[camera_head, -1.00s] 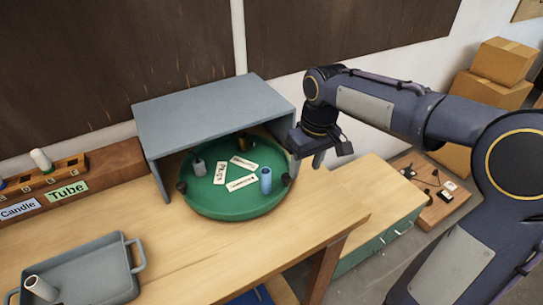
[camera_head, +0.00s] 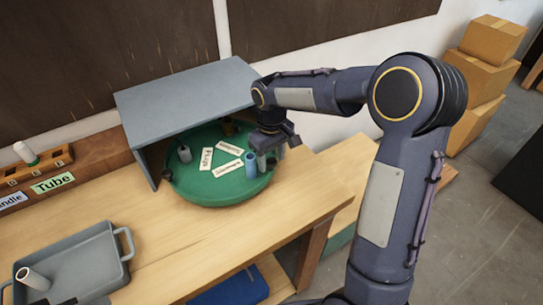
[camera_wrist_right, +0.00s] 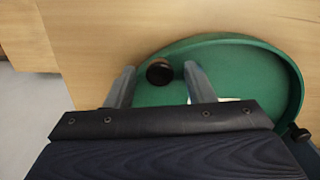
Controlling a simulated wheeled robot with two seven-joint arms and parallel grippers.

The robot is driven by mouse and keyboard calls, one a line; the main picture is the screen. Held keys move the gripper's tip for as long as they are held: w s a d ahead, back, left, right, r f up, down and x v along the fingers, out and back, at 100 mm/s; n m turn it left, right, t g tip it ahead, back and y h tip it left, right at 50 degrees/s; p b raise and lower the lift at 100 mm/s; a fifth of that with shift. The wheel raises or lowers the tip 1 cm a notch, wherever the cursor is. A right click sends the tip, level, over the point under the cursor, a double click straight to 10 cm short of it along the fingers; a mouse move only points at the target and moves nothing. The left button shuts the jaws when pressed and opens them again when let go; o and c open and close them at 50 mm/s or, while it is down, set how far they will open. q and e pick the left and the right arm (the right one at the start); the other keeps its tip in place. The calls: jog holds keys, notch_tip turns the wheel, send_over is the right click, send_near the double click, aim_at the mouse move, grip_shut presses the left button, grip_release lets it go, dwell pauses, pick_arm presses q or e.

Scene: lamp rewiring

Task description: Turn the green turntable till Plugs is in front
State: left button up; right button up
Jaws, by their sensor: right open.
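The green turntable (camera_head: 207,196) sits on the wooden bench, partly under a grey open-fronted cover. The Plugs label (camera_head: 206,158) lies on its left part, and two other white labels (camera_head: 231,147) (camera_head: 228,168) lie to its right, too small to read. A blue cylinder (camera_head: 251,167) and a grey piece (camera_head: 184,154) stand on it. My right gripper (camera_head: 271,157) is at the turntable's right rim, fingers open. In the right wrist view a dark round knob (camera_wrist_right: 159,71) on the rim lies between the open fingertips (camera_wrist_right: 159,68), with no clear contact. My left gripper is out of view.
The grey cover (camera_head: 190,95) roofs the turntable's back, close to my right gripper. Another dark rim knob (camera_head: 167,175) shows at the left. A grey tray (camera_head: 85,262) with a white cylinder stands front left. A Tube label (camera_head: 53,183) marks a wooden rack. The bench front is clear.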

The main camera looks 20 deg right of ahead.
grip_shut()
dwell(0.3)
jog(key=shift+w+d, duration=0.1)
